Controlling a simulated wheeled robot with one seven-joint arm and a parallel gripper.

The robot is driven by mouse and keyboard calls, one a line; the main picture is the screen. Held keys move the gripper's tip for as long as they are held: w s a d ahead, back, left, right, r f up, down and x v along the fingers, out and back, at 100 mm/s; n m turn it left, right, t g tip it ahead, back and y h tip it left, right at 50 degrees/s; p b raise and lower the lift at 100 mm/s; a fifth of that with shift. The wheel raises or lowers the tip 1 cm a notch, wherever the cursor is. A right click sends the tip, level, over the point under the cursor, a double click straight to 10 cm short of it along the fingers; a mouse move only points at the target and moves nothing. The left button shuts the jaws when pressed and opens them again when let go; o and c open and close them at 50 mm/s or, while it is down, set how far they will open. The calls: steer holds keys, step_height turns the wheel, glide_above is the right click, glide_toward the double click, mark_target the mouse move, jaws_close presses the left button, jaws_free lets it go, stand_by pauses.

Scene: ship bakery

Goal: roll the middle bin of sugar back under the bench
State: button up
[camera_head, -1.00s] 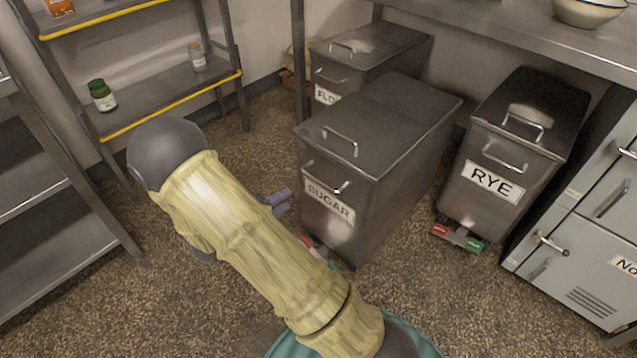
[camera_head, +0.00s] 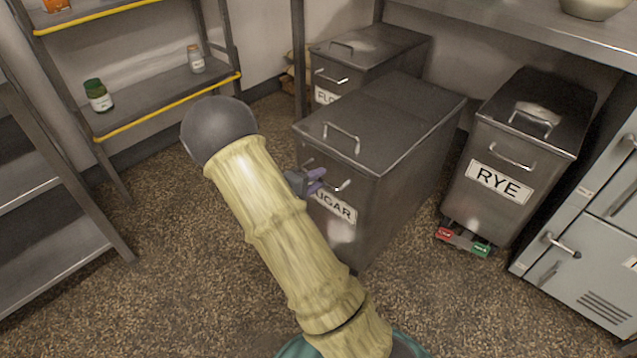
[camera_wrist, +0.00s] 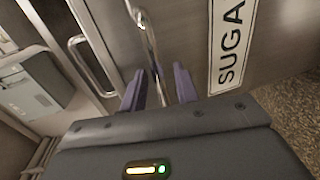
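The steel SUGAR bin (camera_head: 400,190) stands between the FLOUR and RYE bins, its front jutting out past the bench. Its lid handle (camera_head: 341,138) is on top and its front handle (camera_head: 343,185) is above the label. My gripper (camera_head: 316,180) is at the front handle, partly hidden by my arm. In the wrist view, the purple fingers of my gripper (camera_wrist: 159,90) are apart, with a handle bar (camera_wrist: 150,50) running between them and gaps beside it. The SUGA part of the label (camera_wrist: 232,45) shows to the right. The bin's lower left front is hidden behind my arm.
The RYE bin (camera_head: 525,160), with a red pedal (camera_head: 445,234) and a green pedal (camera_head: 481,249), stands to the right. The labelled FLO bin (camera_head: 375,55) is behind left. The bench (camera_head: 520,35) is above. Shelves stand left, grey lockers (camera_head: 585,265) right. Floor in front is clear.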

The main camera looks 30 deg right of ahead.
steer(key=shift+w+d, duration=0.2)
steer(key=shift+d, duration=0.45)
jaws_close()
steer(key=shift+w, duration=0.15)
